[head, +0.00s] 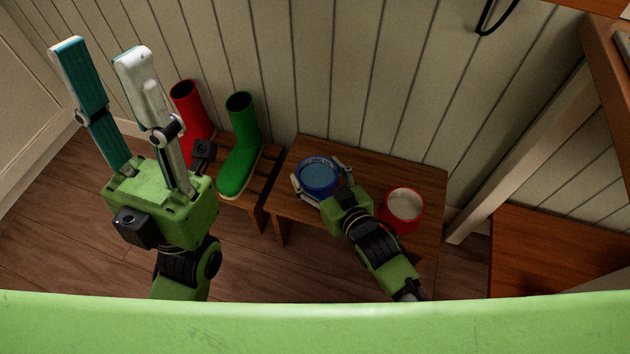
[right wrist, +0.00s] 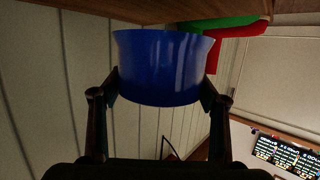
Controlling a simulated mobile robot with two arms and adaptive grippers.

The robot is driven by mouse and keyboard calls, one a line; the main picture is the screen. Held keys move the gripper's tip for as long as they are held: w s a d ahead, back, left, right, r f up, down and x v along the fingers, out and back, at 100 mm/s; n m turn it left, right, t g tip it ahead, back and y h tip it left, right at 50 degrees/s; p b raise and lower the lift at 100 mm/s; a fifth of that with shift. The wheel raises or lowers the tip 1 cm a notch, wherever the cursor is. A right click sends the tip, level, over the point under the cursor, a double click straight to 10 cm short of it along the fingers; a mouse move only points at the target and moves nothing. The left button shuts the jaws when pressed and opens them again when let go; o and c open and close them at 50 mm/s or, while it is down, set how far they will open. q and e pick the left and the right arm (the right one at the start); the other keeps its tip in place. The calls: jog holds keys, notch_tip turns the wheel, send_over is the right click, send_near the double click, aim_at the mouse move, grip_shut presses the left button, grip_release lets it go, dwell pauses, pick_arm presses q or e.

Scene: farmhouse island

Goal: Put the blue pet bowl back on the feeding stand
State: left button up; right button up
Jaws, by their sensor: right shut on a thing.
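The blue pet bowl (head: 319,176) is held between the fingers of my right gripper (head: 318,170), over the left part of the wooden feeding stand (head: 425,177). In the right wrist view the blue bowl (right wrist: 165,68) shows between both fingers, close to a wooden surface at the top. I cannot tell whether the bowl touches the stand. A red bowl (head: 404,207) with a pale inside is at the stand's right end, beside my right arm. My left gripper (head: 101,48) is open and empty at the left, with its fingers pointing up the picture.
A green boot (head: 241,150) and a red boot (head: 188,110) stand on a low wooden rack (head: 262,190) left of the stand. A panelled wall rises behind. A wooden surface (head: 545,255) stands at the right. Bare floor (head: 60,235) shows at the left.

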aim_at(315, 181)
jog(key=shift+w+a+f, duration=0.25)
jog(key=shift+w+f, duration=0.15)
jog(key=shift+f, duration=0.1)
jog(key=f+b, duration=0.2)
jog(key=f, duration=0.1)
jog(key=shift+w+a+b, duration=0.15)
jog(key=shift+w+b, duration=0.15)
jog(key=shift+b, duration=0.1)
jog(key=shift+f, duration=0.25)
jog(key=shift+f, duration=0.1)
jog(key=o, duration=1.5)
jog(key=shift+f, duration=0.1)
